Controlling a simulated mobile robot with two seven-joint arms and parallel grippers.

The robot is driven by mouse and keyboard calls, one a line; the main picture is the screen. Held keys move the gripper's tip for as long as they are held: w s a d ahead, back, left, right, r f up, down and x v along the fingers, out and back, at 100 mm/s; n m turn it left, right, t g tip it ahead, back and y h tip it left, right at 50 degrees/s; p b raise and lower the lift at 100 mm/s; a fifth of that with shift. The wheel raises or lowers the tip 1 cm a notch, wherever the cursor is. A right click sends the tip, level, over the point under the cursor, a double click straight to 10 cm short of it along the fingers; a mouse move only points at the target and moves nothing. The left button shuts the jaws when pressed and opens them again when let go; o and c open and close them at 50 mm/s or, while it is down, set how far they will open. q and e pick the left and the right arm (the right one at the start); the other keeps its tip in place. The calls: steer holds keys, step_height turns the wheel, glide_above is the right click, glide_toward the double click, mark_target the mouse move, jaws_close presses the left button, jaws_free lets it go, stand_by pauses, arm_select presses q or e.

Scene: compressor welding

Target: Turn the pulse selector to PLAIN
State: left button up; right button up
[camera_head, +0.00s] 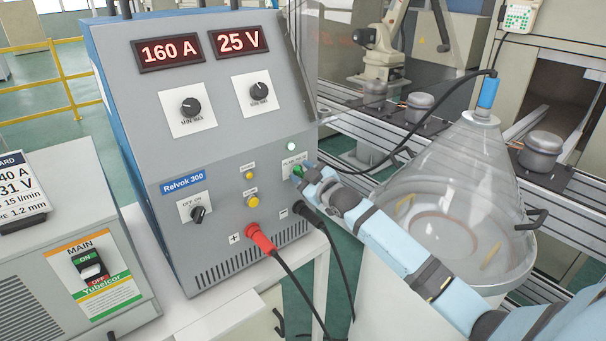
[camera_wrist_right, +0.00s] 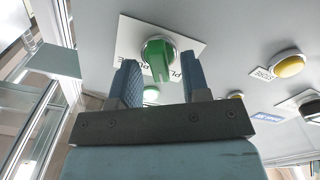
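The pulse selector is a green knob (camera_wrist_right: 158,54) on a white label plate (camera_wrist_right: 125,42) on the front panel of the grey-and-blue Relvok 300 welder (camera_head: 215,130). In the head view the green selector (camera_head: 298,170) is partly hidden by my right gripper (camera_head: 304,178), which reaches it from the right. In the wrist view the right gripper (camera_wrist_right: 160,70) is open. Its two fingers stand on either side of the knob's grip, with gaps showing. The plate's lettering is partly covered, and I cannot tell which setting the knob points to. My left gripper is in neither view.
A lit round lamp (camera_head: 291,146) sits above the selector. A yellow button (camera_head: 253,201) and a red plug (camera_head: 259,238) are lower left. A black cable hangs below the selector. A transparent cone (camera_head: 455,165) over a drum stands right, behind my right arm.

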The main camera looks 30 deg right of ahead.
steer(key=shift+s+f, duration=0.1)
steer(key=shift+s, duration=0.3)
steer(key=s+d, duration=0.1)
steer(key=s, duration=1.2)
steer(key=shift+b, duration=0.3)
